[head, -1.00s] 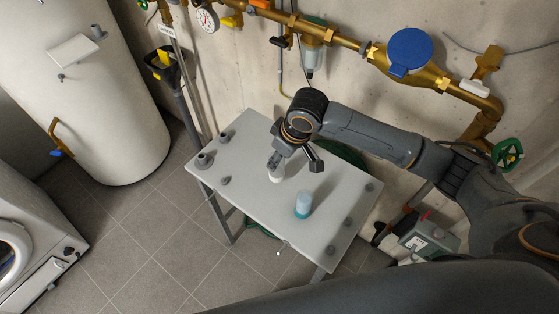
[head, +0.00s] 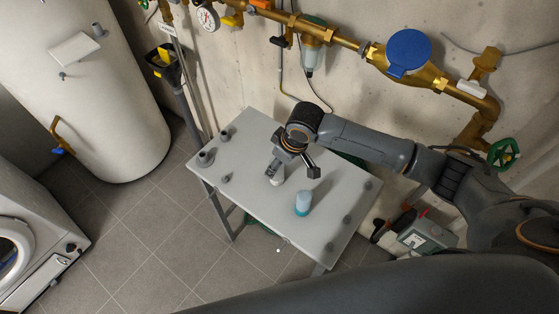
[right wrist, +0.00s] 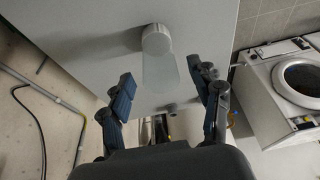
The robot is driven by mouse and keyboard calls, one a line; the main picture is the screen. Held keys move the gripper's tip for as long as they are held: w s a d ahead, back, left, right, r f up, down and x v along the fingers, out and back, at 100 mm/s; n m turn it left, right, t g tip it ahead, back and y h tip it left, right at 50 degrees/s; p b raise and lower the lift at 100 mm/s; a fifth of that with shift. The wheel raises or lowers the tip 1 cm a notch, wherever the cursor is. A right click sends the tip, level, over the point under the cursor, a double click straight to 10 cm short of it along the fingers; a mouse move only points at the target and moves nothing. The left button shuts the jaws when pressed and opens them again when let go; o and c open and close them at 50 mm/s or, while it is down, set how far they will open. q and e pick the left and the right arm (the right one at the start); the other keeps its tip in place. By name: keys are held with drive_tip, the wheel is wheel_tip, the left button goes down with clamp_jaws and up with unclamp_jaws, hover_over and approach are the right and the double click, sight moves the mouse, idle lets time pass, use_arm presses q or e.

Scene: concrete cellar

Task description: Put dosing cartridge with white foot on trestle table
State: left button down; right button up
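The trestle table (head: 244,184) is pale grey and stands against the wall in the head view. The dosing cartridge with white foot (head: 278,179) stands on its top; its upper part is partly hidden by a finger. My right gripper (head: 292,168) is open just above the table at the cartridge. In the right wrist view my right gripper (right wrist: 168,92) has a finger on each side, with gaps to the cartridge. My left gripper is not in view.
A blue cartridge with a teal foot (head: 303,204) stands on the table, right of the white-footed one. Several small grey fittings (head: 205,158) sit near the table's ends. Brass pipework (head: 340,38) runs along the wall behind. The front left of the tabletop is clear.

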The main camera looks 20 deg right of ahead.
drive_tip(key=b+v, duration=0.1)
drive_tip(key=v, duration=1.1)
drive_tip(key=shift+r, duration=0.15)
